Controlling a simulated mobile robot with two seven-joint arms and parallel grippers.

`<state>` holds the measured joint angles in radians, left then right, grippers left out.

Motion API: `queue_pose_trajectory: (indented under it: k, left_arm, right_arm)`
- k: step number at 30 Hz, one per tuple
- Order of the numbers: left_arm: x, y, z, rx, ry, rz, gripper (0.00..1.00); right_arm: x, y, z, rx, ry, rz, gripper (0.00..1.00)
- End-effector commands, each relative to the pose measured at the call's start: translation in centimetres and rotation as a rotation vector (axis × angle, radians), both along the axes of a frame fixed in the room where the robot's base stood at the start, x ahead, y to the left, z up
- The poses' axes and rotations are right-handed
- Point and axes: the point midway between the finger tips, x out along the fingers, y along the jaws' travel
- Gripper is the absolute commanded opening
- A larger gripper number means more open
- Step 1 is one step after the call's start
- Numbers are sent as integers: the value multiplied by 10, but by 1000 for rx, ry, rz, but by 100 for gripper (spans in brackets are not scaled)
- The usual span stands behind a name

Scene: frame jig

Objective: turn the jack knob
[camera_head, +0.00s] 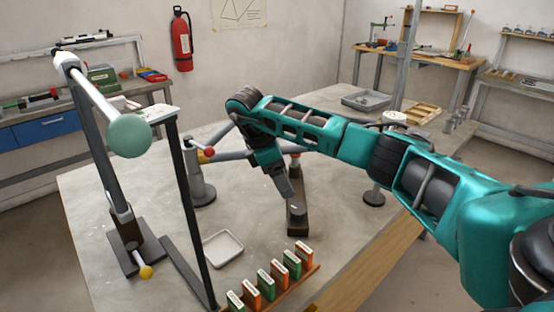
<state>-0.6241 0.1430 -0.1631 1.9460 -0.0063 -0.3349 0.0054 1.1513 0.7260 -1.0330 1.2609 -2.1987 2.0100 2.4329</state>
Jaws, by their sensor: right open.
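My right arm reaches in from the right, and my right gripper (290,195) points down over the middle of the table, open. Just below it is a small dark upright block (298,222); I cannot tell whether they touch. Several knob-like ends show: a red ball (209,151) on a lever by a grey cylinder (200,184), left of the gripper, and a yellow ball (146,271) at the foot of the frame. Which one is the jack knob is not clear. My left gripper is not in view.
The dark frame (186,205) stands at the table's left side. A small white tray (223,248) and a rack with several green and orange blocks (264,282) lie near the front. A grey tray (366,100) sits at the table's back. Bare tabletop (340,255) shows right of the rack.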

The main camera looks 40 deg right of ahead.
Motion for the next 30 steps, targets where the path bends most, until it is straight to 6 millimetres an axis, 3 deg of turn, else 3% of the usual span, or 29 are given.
queue_pose_trajectory:
  k: [10,30]
  left_arm:
    - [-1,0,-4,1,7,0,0]
    - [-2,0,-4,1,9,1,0]
  right_arm:
    - [6,10,28,-2,-1,-1,73]
    - [6,11,30,0,1,0,73]
